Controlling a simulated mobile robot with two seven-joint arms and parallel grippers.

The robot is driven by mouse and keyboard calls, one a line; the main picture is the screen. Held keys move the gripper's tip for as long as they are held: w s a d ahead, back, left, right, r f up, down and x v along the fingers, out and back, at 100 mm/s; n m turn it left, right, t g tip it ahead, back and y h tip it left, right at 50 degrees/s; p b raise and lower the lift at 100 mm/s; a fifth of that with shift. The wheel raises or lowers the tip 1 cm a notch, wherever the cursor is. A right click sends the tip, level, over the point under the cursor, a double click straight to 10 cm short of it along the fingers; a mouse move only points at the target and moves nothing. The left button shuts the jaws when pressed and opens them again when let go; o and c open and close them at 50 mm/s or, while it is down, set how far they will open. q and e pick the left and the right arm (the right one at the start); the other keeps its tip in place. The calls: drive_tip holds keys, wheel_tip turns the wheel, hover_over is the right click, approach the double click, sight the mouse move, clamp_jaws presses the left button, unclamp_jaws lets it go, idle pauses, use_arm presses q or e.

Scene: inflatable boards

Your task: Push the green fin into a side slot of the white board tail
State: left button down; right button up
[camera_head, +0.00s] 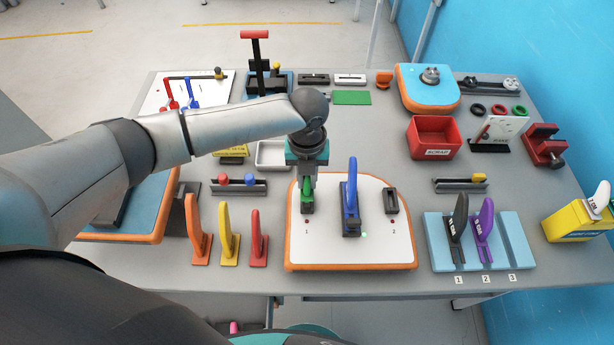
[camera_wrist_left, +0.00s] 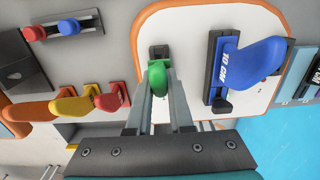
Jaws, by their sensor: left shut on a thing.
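The white board tail (camera_head: 335,247) with an orange rim lies at the front middle of the table. My left gripper (camera_head: 307,190) points down over its left side slot, marked 1, and is shut on the green fin (camera_head: 306,197). In the left wrist view the green fin (camera_wrist_left: 157,78) sits between the fingers (camera_wrist_left: 158,95), in line with the dark slot box (camera_wrist_left: 159,52). How deep the fin is in the slot I cannot tell. A blue fin (camera_head: 351,200) stands in the centre box. The right side slot (camera_head: 391,201), marked 2, is empty. My right gripper is not in view.
Orange, yellow and red fins (camera_head: 228,240) stand left of the board. A light blue rack (camera_head: 437,243) with dark and purple fins is at its right. A red scrap bin (camera_head: 433,138) and white tray (camera_head: 272,155) lie behind.

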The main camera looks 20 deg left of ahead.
sight(307, 187)
use_arm(q)
drive_tip(key=shift+f+b, duration=0.95)
drive_tip(key=shift+f, duration=0.7)
drive_tip(key=c, duration=0.7)
unclamp_jaws()
drive_tip(key=shift+c, duration=0.2)
wheel_tip(307, 187, up, 14)
drive_tip(key=shift+r+p, duration=0.25)
drive_tip(key=shift+p, duration=0.2)
drive_tip(key=shift+r, duration=0.45)
